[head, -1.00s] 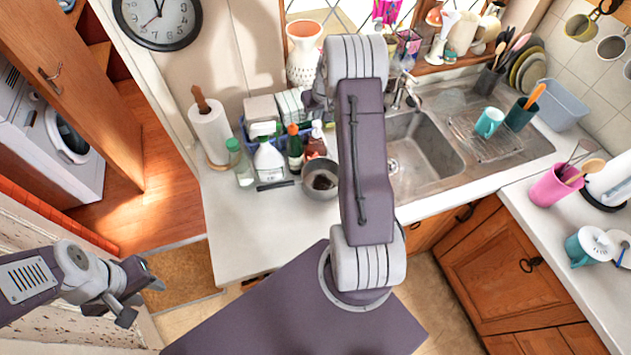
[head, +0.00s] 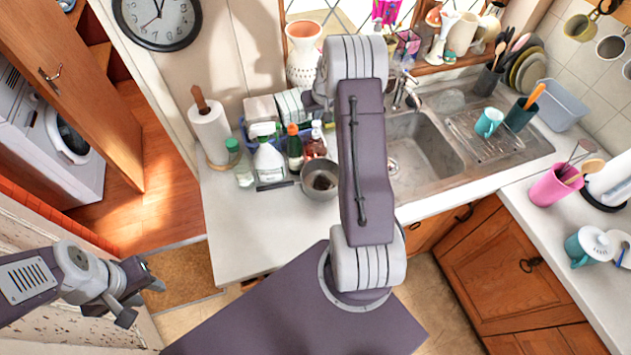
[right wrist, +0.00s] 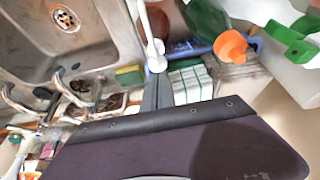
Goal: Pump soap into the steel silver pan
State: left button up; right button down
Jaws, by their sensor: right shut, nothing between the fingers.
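The soap bottle (head: 315,147) is reddish brown with a white pump top and stands on the counter behind the pan. In the right wrist view its white pump head (right wrist: 157,63) shows, its spout running to the top edge. The steel pan (head: 320,192) sits in front of the bottle, its dark handle pointing left and its inside dark. My right gripper (right wrist: 157,80) is shut and empty, its tips right by the pump head; I cannot tell if they touch. In the head view my arm hides it. My left gripper (head: 150,278) hangs at the lower left, away from the counter; its jaw gap is unclear.
A spray bottle (head: 269,163), a dark green bottle with an orange cap (head: 294,148) and a paper towel roll (head: 210,133) crowd the left of the pan. The sink (head: 425,150) is to the right. The counter front (head: 240,225) is clear.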

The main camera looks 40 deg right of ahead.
jog(key=shift+f, duration=0.1)
dwell(0.4)
jog(key=shift+a+f+b, duration=0.1)
jog(key=shift+f+b, duration=1.15)
jog(key=shift+f, duration=0.1)
jog(key=shift+r, duration=0.1)
jog(key=shift+r+p, duration=0.95)
jog(key=shift+r, duration=0.4)
notch_tip(320, 180, up, 6)
jog(key=p, duration=0.4)
jog(key=shift+f, duration=0.1)
